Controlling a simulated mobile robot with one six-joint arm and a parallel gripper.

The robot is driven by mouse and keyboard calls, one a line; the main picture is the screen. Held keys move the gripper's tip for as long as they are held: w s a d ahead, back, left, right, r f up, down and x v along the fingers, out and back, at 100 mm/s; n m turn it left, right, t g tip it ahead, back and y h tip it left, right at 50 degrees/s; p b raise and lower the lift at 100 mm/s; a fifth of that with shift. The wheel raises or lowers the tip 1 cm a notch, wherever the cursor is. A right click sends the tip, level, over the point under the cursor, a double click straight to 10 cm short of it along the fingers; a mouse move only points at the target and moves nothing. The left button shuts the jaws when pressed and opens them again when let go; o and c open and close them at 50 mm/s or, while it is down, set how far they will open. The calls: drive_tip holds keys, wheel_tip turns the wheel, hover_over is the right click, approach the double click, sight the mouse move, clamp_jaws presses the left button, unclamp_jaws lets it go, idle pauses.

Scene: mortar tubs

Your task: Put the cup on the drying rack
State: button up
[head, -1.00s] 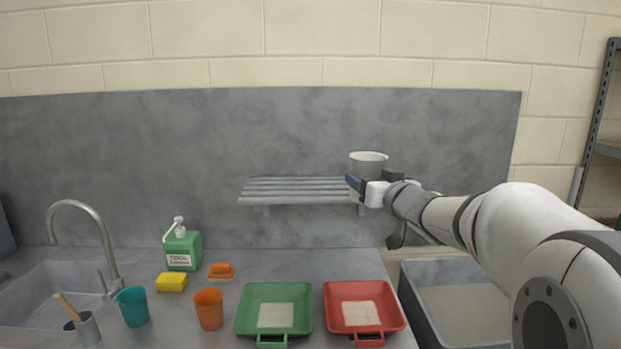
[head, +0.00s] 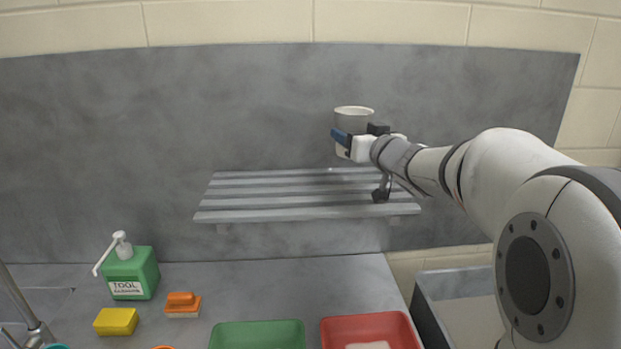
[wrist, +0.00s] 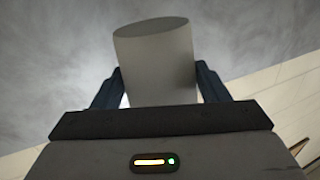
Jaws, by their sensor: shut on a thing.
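The cup (head: 354,119) is pale grey-white and upright, held in the air above the right part of the slatted drying rack (head: 270,201). My gripper (head: 343,140) is shut on the cup, its dark blue fingers on either side of it. In the wrist view the cup (wrist: 156,65) sits between both fingers of my gripper (wrist: 160,88). The rack is a grey wall shelf of several slats, and its visible top is bare. A gap shows between cup and slats. My wrist hides part of the rack's right end.
On the counter (head: 260,288) below are a green soap bottle (head: 130,273), a yellow sponge (head: 116,321), an orange brush (head: 183,305), a green tray (head: 257,335) and a red tray (head: 370,330). A grey wall panel (head: 200,110) stands behind the rack.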

drive_tip(key=f, duration=0.6)
drive_tip(key=shift+w+a+b, duration=0.2)
drive_tip(key=shift+b, duration=0.2)
drive_tip(key=shift+s+d+f, duration=0.1)
drive_tip(key=shift+s+f, duration=0.05)
drive_tip(key=shift+f, duration=1.75)
drive_tip(key=shift+f, duration=0.15)
drive_tip(key=o, duration=1.1)
drive_tip(key=shift+c, duration=0.2)
